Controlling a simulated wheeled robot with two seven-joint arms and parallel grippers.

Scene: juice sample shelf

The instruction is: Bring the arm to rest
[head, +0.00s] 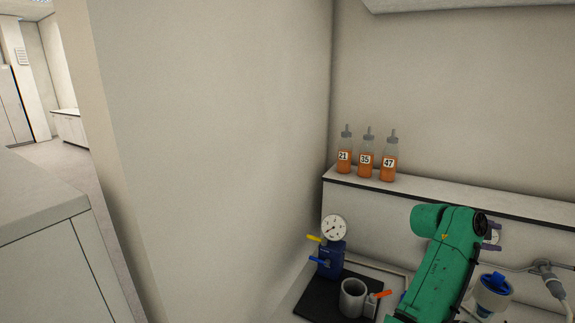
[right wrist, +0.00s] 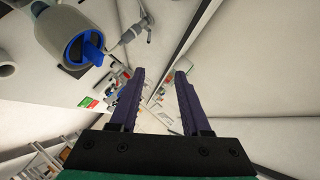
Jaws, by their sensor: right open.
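My right arm, green, reaches in from the lower right of the head view. Its gripper (head: 495,236) is partly hidden behind the arm, with purple fingers showing at the right end. In the right wrist view the two purple fingers of the gripper (right wrist: 160,72) stand apart with nothing between them. Three bottles of orange juice, labelled 21 (head: 344,156), 35 (head: 366,160) and 47 (head: 389,163), stand upright on the white shelf (head: 430,200), apart from the gripper. My left gripper is not in view.
A blue device with a round gauge (head: 334,228) and a grey cup (head: 353,298) stand on a black mat (head: 318,300) left of my arm. A white fixture with a blue insert (head: 494,292) is close below the gripper. A wall (head: 220,150) closes the left.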

